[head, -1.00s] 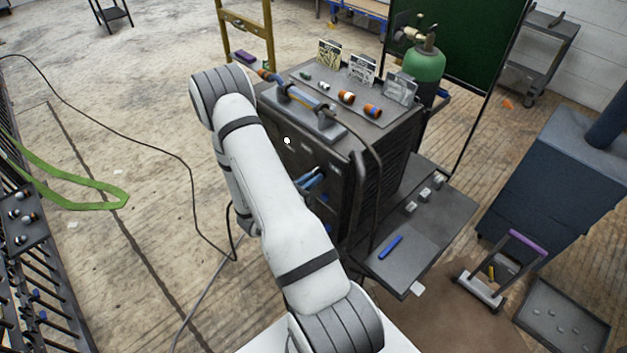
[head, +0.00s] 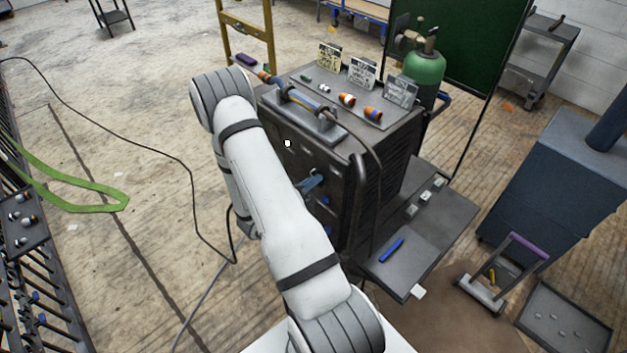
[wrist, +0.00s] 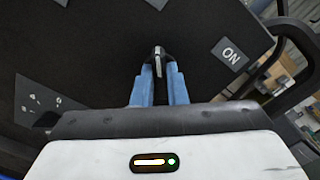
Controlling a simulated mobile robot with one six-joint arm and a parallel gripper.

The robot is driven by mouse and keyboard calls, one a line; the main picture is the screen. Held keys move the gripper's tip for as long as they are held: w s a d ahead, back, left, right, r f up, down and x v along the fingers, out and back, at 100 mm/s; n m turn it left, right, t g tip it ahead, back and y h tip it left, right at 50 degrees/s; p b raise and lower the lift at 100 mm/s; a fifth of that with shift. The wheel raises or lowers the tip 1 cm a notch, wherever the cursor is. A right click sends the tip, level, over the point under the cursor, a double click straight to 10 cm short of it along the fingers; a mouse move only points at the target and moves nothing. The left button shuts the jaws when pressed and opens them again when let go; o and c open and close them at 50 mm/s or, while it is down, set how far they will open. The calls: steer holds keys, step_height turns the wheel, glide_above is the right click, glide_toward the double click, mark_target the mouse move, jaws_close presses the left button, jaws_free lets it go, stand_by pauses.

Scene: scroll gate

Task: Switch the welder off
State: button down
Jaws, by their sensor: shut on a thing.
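The welder (head: 338,190) is a dark box standing in the middle of the head view, with a handle on top. My gripper (wrist: 158,74) has blue fingers at the welder's front panel (wrist: 90,50). The fingers are shut on a small dark switch (wrist: 158,52) with a light edge, whose base is partly hidden by the fingertips. A grey ON label (wrist: 230,54) lies to the right of the switch in the wrist view; no OFF label is readable. In the head view my arm covers part of the panel, and the blue gripper (head: 312,184) shows beside it.
A torch with its cable (head: 298,98) and several orange-tipped parts lie on the welder's top. A side shelf (head: 425,245) holds a blue marker (head: 391,250). A green gas cylinder (head: 425,68) stands behind. A black cable (head: 150,148) crosses the floor at left.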

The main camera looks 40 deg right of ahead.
stand_by(0.3)
steer(key=c, duration=1.5)
jaws_free()
steer(key=shift+o, duration=0.2)
steer(key=shift+a, duration=0.1)
steer(key=a+b, duration=0.2)
steer(key=a, duration=0.5)
steer(key=shift+s+a, duration=0.25)
steer(key=shift+a, duration=0.15)
